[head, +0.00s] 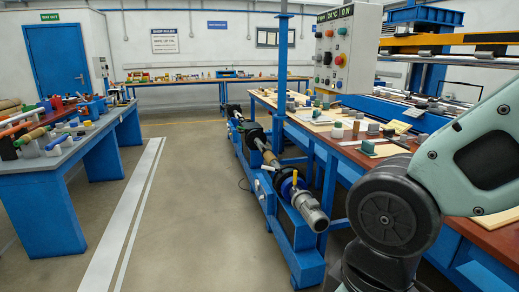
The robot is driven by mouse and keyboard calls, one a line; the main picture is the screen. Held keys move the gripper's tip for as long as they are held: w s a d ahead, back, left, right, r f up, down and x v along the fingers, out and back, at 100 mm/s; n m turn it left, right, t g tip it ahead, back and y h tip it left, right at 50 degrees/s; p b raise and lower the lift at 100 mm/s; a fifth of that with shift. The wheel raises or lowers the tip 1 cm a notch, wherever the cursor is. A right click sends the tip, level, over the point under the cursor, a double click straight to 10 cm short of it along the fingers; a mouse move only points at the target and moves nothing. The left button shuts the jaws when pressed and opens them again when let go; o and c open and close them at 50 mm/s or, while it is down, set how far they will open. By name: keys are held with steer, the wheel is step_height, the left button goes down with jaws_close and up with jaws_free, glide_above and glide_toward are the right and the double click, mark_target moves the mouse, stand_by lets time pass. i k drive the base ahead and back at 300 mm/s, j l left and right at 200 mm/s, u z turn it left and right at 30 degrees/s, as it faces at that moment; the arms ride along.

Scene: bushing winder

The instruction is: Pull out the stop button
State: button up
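My gripper is out of view; only links of my arm show at the lower right.
A blue winding machine (286,205) stands below the box. A bench (345,152) with small parts runs behind it to the right. A blue table (75,150) with tools is at left. The floor (195,215) between them is clear.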

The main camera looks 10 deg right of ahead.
mark_target(338, 60)
steer(key=i, duration=2)
